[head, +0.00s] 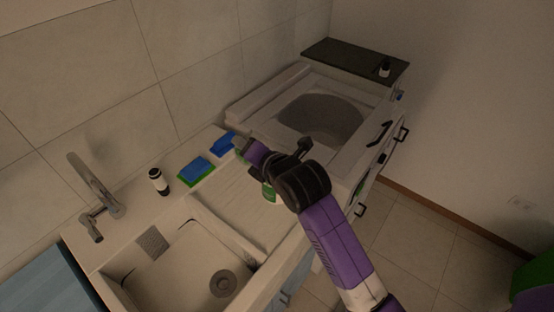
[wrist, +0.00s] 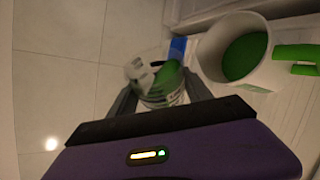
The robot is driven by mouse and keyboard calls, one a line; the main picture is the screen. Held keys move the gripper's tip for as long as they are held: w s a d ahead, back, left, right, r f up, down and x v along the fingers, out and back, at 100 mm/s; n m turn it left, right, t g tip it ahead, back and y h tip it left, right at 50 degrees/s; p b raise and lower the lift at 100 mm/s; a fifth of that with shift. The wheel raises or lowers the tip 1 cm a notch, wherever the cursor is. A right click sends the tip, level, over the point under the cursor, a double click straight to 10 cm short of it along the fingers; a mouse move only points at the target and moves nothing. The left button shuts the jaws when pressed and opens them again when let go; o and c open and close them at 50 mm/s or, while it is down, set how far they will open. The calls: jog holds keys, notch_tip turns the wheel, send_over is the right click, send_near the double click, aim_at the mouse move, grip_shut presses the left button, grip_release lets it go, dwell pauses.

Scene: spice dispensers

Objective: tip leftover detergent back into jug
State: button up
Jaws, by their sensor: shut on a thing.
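My gripper (wrist: 160,88) is shut on a small white cup (wrist: 150,94) with green inside it, in the wrist view. The cup is held above the counter; its exact tilt is hard to tell. A larger white jug (wrist: 208,62) with a green handle stands just right of the cup, apart from it, with green detergent (wrist: 244,56) showing through its open top. In the head view my gripper (head: 240,146) reaches over the counter beside the washer. There the jug (head: 271,193) shows only as a white and green patch, mostly hidden behind my arm.
A blue and green sponge (head: 195,172), a blue item (head: 222,143) and a dark-capped bottle (head: 158,181) line the wall side. A sink (head: 180,265) with a faucet (head: 95,185) lies at front left. An open top-loading washer (head: 290,130) stands behind.

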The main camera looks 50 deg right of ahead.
jog(key=shift+f+m+t+y+b, duration=0.4)
jog(key=shift+f+m+y+b, duration=0.25)
jog(key=shift+b, duration=1.2)
jog(key=shift+s+d+r+m+t+y+b, duration=0.15)
jog(key=shift+r+m+t+y+b, duration=0.1)
jog(key=shift+r+m+t+b, duration=0.35)
dwell(0.8)
jog(key=shift+s+d+r+m+b, duration=0.25)
jog(key=shift+s+d+m+b, duration=0.05)
jog(key=shift+d+m, duration=0.4)
dwell(1.0)
jog(key=shift+s+d+f+m+t+y+b, duration=0.15)
jog(key=shift+f+m+t+y+b, duration=0.35)
jog(key=shift+b, duration=0.6)
dwell(0.5)
jog(key=shift+d+r+m+b, duration=0.2)
jog(key=shift+m+b, duration=0.2)
jog(key=shift+m, duration=0.05)
dwell(0.4)
